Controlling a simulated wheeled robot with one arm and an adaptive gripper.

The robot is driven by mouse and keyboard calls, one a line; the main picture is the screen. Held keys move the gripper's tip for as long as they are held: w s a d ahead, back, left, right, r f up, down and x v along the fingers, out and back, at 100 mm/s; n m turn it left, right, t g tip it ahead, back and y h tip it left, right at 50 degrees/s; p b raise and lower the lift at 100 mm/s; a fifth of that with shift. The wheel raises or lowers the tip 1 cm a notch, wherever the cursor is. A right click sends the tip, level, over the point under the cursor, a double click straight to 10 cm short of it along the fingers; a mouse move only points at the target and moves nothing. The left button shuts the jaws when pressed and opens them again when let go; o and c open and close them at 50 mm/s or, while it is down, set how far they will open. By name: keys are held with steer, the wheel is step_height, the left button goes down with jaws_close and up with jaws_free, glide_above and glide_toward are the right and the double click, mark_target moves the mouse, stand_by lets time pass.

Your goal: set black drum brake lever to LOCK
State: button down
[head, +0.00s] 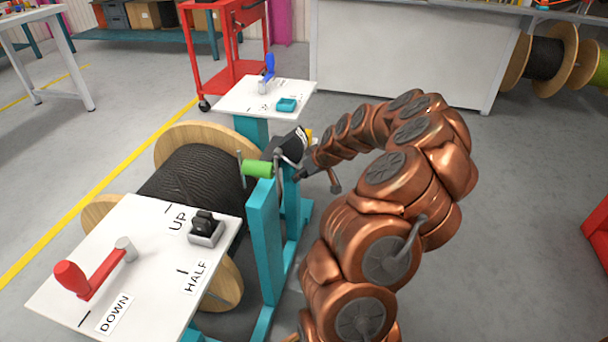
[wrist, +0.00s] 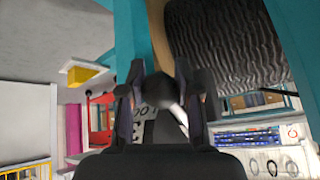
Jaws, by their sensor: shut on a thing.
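The black drum (head: 195,185) is a reel of black cable between wooden flanges, held on a teal stand (head: 266,240). Its dark cable also fills the upper right of the wrist view (wrist: 228,45). My gripper (head: 293,150) is at the top of the stand, beside the drum's far right flange. In the wrist view my gripper (wrist: 160,92) has its two fingers on either side of a dark rounded knob (wrist: 157,86), which appears to be the end of the brake lever. A white label with partly hidden dark letters shows behind it. The lever's full position cannot be read.
A green handle (head: 257,169) sticks out left of my gripper. The near white panel has a red lever (head: 88,275) and a black switch (head: 206,227). A far panel has a blue lever (head: 268,66).

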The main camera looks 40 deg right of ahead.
steer(key=shift+w+a, duration=0.1)
steer(key=shift+a, duration=0.2)
steer(key=c, duration=1.1)
jaws_free()
steer(key=o, duration=0.3)
steer(key=shift+d, duration=0.15)
steer(key=shift+r, duration=0.1)
steer(key=shift+s+d+r, duration=0.1)
steer(key=shift+s+r, duration=0.1)
steer(key=shift+s, duration=0.05)
steer(key=v, duration=1.1)
steer(key=shift+r, duration=0.15)
